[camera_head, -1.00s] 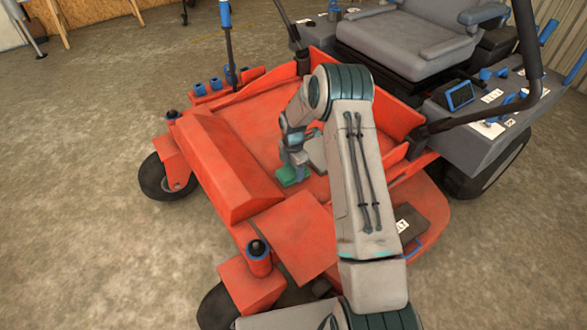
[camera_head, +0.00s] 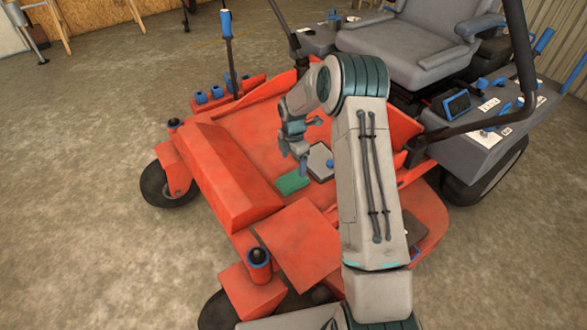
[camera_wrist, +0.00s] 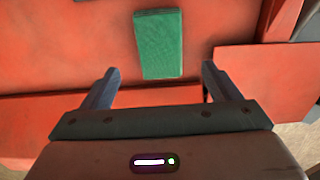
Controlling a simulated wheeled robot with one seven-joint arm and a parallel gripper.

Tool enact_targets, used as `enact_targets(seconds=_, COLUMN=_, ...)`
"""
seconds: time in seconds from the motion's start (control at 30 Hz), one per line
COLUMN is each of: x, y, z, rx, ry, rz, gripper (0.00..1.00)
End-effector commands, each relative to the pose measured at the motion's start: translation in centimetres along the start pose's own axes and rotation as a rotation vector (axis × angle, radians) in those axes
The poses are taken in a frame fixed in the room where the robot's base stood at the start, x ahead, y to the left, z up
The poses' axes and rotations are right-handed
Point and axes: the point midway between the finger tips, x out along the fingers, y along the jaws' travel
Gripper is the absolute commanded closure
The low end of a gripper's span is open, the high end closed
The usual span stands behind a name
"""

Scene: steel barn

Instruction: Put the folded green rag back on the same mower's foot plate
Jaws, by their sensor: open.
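The folded green rag (camera_head: 291,184) lies flat on the red foot plate (camera_head: 262,150) of the mower, close to the raised front ledge. It also shows in the wrist view (camera_wrist: 159,45), a flat green rectangle lying on the red surface (camera_wrist: 80,50). My gripper (camera_head: 302,165) is above the plate beside the rag. In the wrist view my gripper (camera_wrist: 158,85) has its two fingers spread wide with nothing between them. The rag lies beyond the fingertips, apart from them.
A grey pad with a blue knob (camera_head: 321,161) is on the foot plate just right of the rag. A tall blue-handled lever (camera_head: 227,40) rises at the plate's left. The grey seat (camera_head: 420,45) and a dark bar (camera_head: 485,120) stand behind and right of my arm.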

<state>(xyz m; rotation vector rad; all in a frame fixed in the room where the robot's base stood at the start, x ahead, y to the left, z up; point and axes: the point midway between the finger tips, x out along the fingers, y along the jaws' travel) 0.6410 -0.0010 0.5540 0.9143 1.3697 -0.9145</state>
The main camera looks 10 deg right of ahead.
Motion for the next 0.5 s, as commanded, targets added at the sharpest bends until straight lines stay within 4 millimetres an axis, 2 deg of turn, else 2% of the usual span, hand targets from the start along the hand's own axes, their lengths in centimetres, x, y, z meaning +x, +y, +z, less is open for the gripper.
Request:
enact_targets(seconds=0.03, x=-1.2, y=0.0, z=0.1, rx=0.001, ry=-0.001, rz=0.002, gripper=0.17)
enact_targets(seconds=0.1, x=-2.2, y=0.0, z=0.1, rx=0.001, ry=0.0, rz=0.001, gripper=0.17)
enact_targets(seconds=0.33, x=-4.3, y=-0.2, z=-0.1, rx=0.015, ry=-0.003, rz=0.001, gripper=0.17)
enact_targets(seconds=0.5, x=-7.7, y=-1.9, z=-0.8, rx=0.152, ry=-0.023, rz=0.006, gripper=0.17)
